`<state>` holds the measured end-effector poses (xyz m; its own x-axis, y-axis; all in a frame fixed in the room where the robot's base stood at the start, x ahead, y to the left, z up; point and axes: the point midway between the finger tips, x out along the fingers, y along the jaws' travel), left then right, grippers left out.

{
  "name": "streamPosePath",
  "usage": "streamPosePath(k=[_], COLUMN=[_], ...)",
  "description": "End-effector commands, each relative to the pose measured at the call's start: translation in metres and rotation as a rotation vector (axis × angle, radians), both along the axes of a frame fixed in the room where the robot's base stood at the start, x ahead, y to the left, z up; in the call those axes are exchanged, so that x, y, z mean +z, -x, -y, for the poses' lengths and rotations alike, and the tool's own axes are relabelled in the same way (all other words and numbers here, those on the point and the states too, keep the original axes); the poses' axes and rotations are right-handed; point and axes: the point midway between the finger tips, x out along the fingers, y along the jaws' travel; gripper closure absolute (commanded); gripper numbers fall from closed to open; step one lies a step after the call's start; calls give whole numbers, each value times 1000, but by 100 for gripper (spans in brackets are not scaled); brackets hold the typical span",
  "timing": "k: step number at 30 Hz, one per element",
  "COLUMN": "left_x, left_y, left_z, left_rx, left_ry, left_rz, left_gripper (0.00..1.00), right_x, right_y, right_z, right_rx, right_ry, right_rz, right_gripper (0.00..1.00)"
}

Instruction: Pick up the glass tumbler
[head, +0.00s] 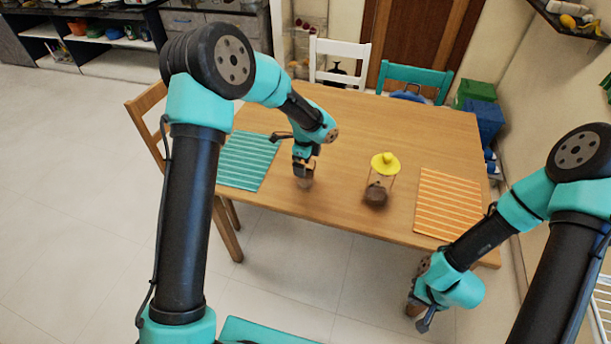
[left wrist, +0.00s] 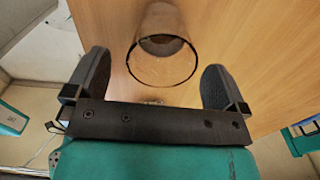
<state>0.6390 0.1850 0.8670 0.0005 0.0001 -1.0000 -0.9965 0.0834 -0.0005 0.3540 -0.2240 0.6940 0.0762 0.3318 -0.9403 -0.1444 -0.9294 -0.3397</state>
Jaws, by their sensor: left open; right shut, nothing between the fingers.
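The glass tumbler (left wrist: 161,46) is clear with a dark rim and stands on the wooden table. In the left wrist view it lies between the two fingers of my left gripper (left wrist: 157,64), with space on both sides. In the head view the tumbler (head: 305,183) shows only partly, just below my left gripper (head: 304,171), which hides much of it. My left gripper is open and points down at it. My right gripper (head: 418,308) is shut and empty, low in front of the table's near edge.
A teal striped mat (head: 245,162) lies left and an orange striped mat (head: 447,204) right. The far table middle (head: 400,120) is clear.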

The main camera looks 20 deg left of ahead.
Motion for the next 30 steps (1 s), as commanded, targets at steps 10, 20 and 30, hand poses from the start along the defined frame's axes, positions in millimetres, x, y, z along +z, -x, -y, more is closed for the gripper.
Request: streamPosePath(k=[10, 20, 30], left_x=[-43, -48, -48], left_y=[-2, -2, -2], left_z=[0, 0, 0], left_rx=[-1, 0, 0], left_ry=[0, 1, 1], left_rz=[-3, 0, 0], left_gripper=[0, 0, 10], right_x=[0, 0, 0], right_y=[0, 0, 0], right_z=[0, 0, 0], right_rx=[0, 0, 0], right_ry=[0, 0, 0], right_rz=[0, 0, 0], right_gripper=[100, 100, 100])
